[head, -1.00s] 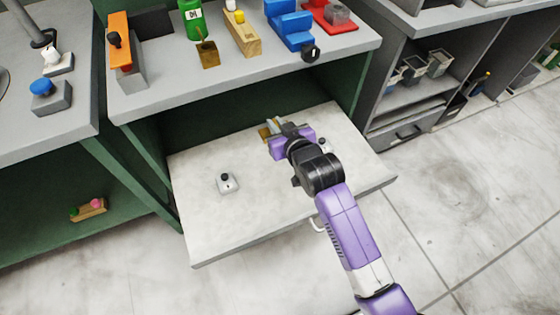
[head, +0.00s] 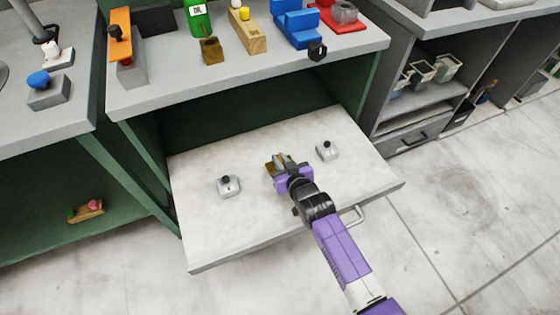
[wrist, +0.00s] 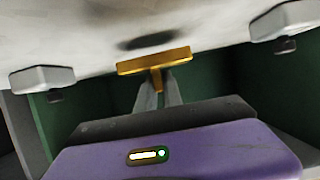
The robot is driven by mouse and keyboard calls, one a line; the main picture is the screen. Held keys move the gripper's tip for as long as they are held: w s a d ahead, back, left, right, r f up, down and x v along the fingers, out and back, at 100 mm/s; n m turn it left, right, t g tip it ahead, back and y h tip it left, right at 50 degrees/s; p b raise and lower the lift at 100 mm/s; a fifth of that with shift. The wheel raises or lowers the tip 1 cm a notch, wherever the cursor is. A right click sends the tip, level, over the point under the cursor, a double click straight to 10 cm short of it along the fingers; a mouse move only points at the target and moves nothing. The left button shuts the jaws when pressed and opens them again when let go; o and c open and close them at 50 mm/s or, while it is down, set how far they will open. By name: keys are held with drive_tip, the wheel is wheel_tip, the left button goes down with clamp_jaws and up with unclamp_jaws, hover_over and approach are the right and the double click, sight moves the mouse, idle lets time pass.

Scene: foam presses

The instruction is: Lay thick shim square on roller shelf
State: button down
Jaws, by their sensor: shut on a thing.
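The thick shim (wrist: 155,63) is a gold-yellow piece that looks T-shaped in the wrist view, with a wide bar and a short stem. My gripper (wrist: 158,92) is shut on the stem. A dark shadow lies on the pale roller shelf (wrist: 75,35) apart from the bar, so the shim appears held a little above it. In the head view the shelf (head: 220,235) is pulled out under the green bench. There my gripper (head: 284,164) is over its middle, and the brown-gold shim (head: 271,169) shows partly, the rest hidden by the fingers.
Two small grey blocks with black knobs stand on the shelf, one left (head: 228,187) and one right (head: 327,151) of my gripper. A bent handle (head: 352,217) is on the front edge. The shelf's front left is clear. The benchtop (head: 165,92) overhangs the back.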

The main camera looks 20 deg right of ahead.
drive_tip(key=shift+f, duration=0.1)
drive_tip(key=shift+f, duration=0.35)
drive_tip(key=shift+f+b, duration=0.25)
drive_tip(key=shift+b, duration=0.2)
drive_tip(key=c, duration=1.5)
unclamp_jaws()
drive_tip(key=shift+r+p, duration=0.3)
drive_tip(key=shift+r+p+v, duration=0.2)
drive_tip(key=shift+p+v, duration=1.25)
drive_tip(key=shift+v, duration=4.65)
